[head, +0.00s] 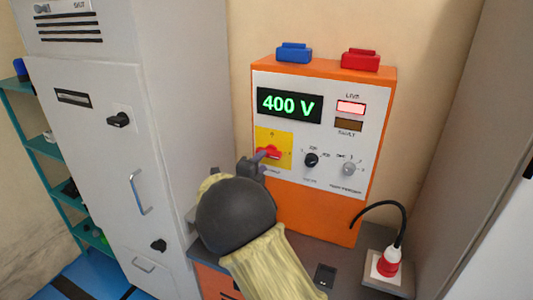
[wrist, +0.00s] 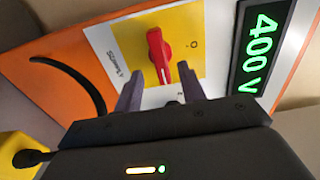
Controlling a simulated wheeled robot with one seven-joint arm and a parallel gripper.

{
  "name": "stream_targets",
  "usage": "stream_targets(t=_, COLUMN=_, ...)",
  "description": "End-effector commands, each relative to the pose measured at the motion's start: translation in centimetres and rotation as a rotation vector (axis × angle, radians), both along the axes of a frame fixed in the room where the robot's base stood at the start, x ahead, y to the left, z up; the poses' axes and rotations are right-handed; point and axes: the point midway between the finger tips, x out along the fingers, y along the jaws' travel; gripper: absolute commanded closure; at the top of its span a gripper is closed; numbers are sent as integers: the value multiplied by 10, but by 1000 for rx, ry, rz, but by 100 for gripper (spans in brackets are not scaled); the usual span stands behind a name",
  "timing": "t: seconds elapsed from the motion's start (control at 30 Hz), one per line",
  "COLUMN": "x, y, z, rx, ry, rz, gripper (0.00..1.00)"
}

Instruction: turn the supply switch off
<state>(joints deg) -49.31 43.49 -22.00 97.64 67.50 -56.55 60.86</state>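The supply switch is a red rotary handle (head: 267,153) on a yellow plate (head: 284,139) on the orange cabinet's front. My gripper (head: 256,164) is at the switch's lower left in the head view. In the wrist view my gripper (wrist: 161,84) is open, one finger on each side of the handle's lower end, with nothing held. Contact with the handle cannot be told.
The orange cabinet (head: 310,212) shows 400 V on its display (head: 290,105) and a lit live lamp (head: 351,107). A black knob (head: 311,160) and a grey knob (head: 349,168) sit right of the switch. A red plug (head: 388,262) stands lower right. A grey locker (head: 95,150) stands left.

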Motion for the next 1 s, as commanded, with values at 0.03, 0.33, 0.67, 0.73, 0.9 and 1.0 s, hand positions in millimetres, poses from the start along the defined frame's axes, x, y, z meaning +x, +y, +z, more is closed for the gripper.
stream_targets(t=0.03, x=9, y=-4, z=2, rx=-2, ry=-2, rz=-2, gripper=60)
stream_targets(t=0.33, x=44, y=-16, z=1, rx=-1, ry=-1, rz=0, gripper=60)
stream_targets(t=0.67, x=46, y=-17, z=0, rx=0, ry=0, rz=1, gripper=64)
stream_targets(t=0.73, x=46, y=-17, z=0, rx=0, ry=0, rz=1, gripper=78)
stream_targets(t=0.9, x=46, y=-17, z=0, rx=0, ry=0, rz=1, gripper=100)
stream_targets(t=1.0, x=46, y=-17, z=0, rx=-1, ry=0, rz=1, gripper=100)
